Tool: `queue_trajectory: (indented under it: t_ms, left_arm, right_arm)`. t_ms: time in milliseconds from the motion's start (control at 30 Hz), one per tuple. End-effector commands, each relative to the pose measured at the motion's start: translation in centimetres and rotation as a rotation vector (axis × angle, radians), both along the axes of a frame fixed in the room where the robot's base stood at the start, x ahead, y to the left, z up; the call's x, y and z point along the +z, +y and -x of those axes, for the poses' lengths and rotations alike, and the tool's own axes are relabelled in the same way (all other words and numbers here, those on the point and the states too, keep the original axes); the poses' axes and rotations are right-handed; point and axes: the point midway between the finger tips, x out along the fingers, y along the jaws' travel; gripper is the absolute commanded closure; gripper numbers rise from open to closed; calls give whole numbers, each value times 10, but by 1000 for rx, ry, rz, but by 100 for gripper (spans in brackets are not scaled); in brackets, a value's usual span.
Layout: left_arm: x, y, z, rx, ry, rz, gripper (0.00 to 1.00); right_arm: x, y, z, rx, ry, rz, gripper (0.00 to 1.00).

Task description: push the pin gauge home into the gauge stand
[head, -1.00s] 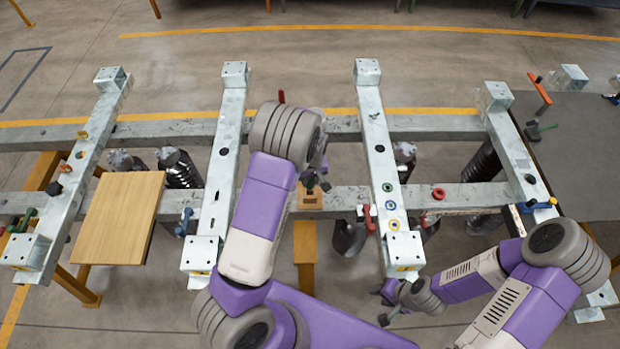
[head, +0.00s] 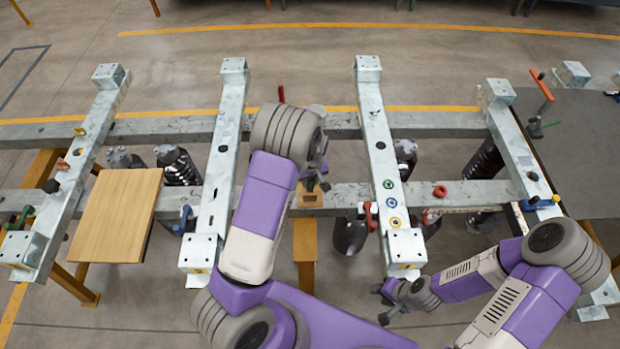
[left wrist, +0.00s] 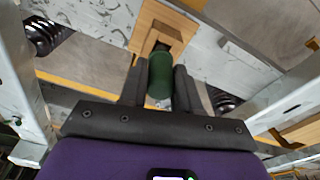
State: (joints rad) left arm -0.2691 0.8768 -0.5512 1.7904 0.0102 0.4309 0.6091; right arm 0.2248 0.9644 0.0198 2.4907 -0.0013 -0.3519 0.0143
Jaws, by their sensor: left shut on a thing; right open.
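The pin gauge (left wrist: 160,76) shows in the left wrist view as a dark green cylinder. My left gripper (left wrist: 160,90) is shut on it, one black finger on each side. The wooden gauge stand (left wrist: 154,16) lies just beyond, with a dark square opening bordering the green end. I cannot tell whether the pin is in the opening. In the head view my left gripper (head: 318,182) is over the stand (head: 309,199), and the pin gauge is hard to make out. My right gripper (head: 386,302) is open and empty at the lower right, apart from the stand.
Pale metal rails (head: 222,150) cross grey beams around the stand. A wooden board (head: 118,215) lies at the left. A red-handled item (head: 370,215) and several coloured rings (head: 393,202) sit on the rail right of the stand. A red ring (head: 440,191) lies further right.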

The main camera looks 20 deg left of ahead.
Motion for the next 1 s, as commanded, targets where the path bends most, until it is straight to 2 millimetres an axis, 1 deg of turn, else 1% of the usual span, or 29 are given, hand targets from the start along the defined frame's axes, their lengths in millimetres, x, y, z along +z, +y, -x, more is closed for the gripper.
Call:
queue_trajectory:
  t_ms: [967, 1000]
  left_arm:
    - [-25, 0, 0, 0, -1, 0, 98]
    - [-25, 0, 0, 0, -1, 0, 67]
  right_arm:
    - [-19, 0, 0, 0, 0, 0, 57]
    - [-19, 0, 0, 0, 0, 0, 57]
